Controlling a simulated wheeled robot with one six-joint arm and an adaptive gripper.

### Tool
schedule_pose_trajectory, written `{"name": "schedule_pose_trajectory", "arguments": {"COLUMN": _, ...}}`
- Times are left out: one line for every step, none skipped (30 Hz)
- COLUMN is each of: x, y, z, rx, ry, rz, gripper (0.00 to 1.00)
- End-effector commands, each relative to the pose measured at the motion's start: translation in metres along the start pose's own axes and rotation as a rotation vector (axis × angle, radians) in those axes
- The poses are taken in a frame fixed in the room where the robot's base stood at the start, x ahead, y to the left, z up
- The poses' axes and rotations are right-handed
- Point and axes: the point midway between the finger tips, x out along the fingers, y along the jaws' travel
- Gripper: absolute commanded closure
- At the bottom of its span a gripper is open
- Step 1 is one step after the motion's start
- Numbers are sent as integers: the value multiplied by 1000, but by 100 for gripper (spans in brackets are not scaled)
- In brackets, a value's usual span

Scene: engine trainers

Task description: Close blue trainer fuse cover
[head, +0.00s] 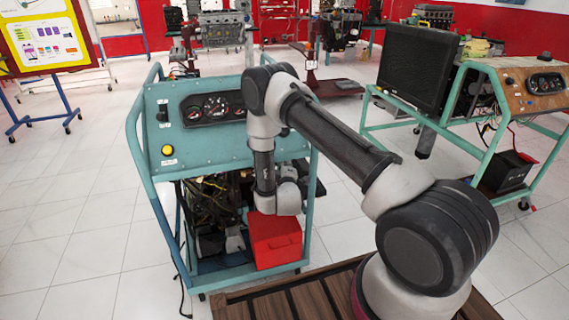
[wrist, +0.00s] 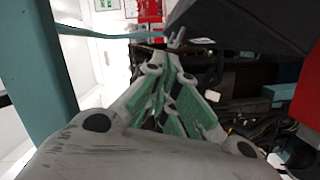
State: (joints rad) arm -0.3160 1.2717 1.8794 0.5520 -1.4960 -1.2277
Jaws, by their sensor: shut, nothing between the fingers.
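The blue trainer is the teal-framed cart (head: 222,140) in front of me, with gauges and a yellow button on its sloped panel. Its teal frame post also shows at the left of the wrist view (wrist: 38,75). My gripper (wrist: 176,45) is shut and empty, its fingers drawn together inside the cart's frame. In the head view my arm comes down at the cart's right side, and the gripper is hard to make out there. A dark flat panel (wrist: 240,22) hangs close above and right of the fingers. I cannot tell for sure whether it is the fuse cover.
A red box (head: 275,242) sits at the cart's lower right front. Cables and engine parts (head: 208,200) fill the cart below the panel. Another teal trainer with a radiator (head: 418,68) stands at the right. The tiled floor (head: 75,215) at the left is clear.

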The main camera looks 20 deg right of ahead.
Motion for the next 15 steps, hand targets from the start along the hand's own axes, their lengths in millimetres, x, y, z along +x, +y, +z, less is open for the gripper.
{"name": "schedule_pose_trajectory", "arguments": {"x": -10, "y": 0, "z": -1, "rx": -1, "ry": 2, "rz": -3, "gripper": 100}}
{"name": "schedule_pose_trajectory", "arguments": {"x": -15, "y": 0, "z": -1, "rx": -2, "ry": 2, "rz": -3, "gripper": 100}}
{"name": "schedule_pose_trajectory", "arguments": {"x": -22, "y": 0, "z": 0, "rx": -2, "ry": 2, "rz": -3, "gripper": 100}}
{"name": "schedule_pose_trajectory", "arguments": {"x": -28, "y": 0, "z": 0, "rx": -2, "ry": 1, "rz": -3, "gripper": 100}}
{"name": "schedule_pose_trajectory", "arguments": {"x": -33, "y": 0, "z": 0, "rx": -2, "ry": 2, "rz": -3, "gripper": 100}}
{"name": "schedule_pose_trajectory", "arguments": {"x": -40, "y": 0, "z": 0, "rx": -2, "ry": 2, "rz": -3, "gripper": 100}}
{"name": "schedule_pose_trajectory", "arguments": {"x": -44, "y": 0, "z": 0, "rx": -2, "ry": 2, "rz": -3, "gripper": 100}}
{"name": "schedule_pose_trajectory", "arguments": {"x": -48, "y": 1, "z": 0, "rx": -2, "ry": 1, "rz": -2, "gripper": 100}}
{"name": "schedule_pose_trajectory", "arguments": {"x": -53, "y": 1, "z": 0, "rx": -1, "ry": 0, "rz": -2, "gripper": 100}}
{"name": "schedule_pose_trajectory", "arguments": {"x": -56, "y": 1, "z": 0, "rx": -1, "ry": 1, "rz": -2, "gripper": 100}}
{"name": "schedule_pose_trajectory", "arguments": {"x": -58, "y": 1, "z": 0, "rx": 0, "ry": 1, "rz": -2, "gripper": 100}}
{"name": "schedule_pose_trajectory", "arguments": {"x": -61, "y": 0, "z": 2, "rx": -3, "ry": -1, "rz": -3, "gripper": 100}}
{"name": "schedule_pose_trajectory", "arguments": {"x": -63, "y": -3, "z": 5, "rx": -6, "ry": -5, "rz": -7, "gripper": 100}}
{"name": "schedule_pose_trajectory", "arguments": {"x": -65, "y": -8, "z": 9, "rx": -10, "ry": -9, "rz": -12, "gripper": 100}}
{"name": "schedule_pose_trajectory", "arguments": {"x": -62, "y": -16, "z": 12, "rx": -8, "ry": -10, "rz": -8, "gripper": 100}}
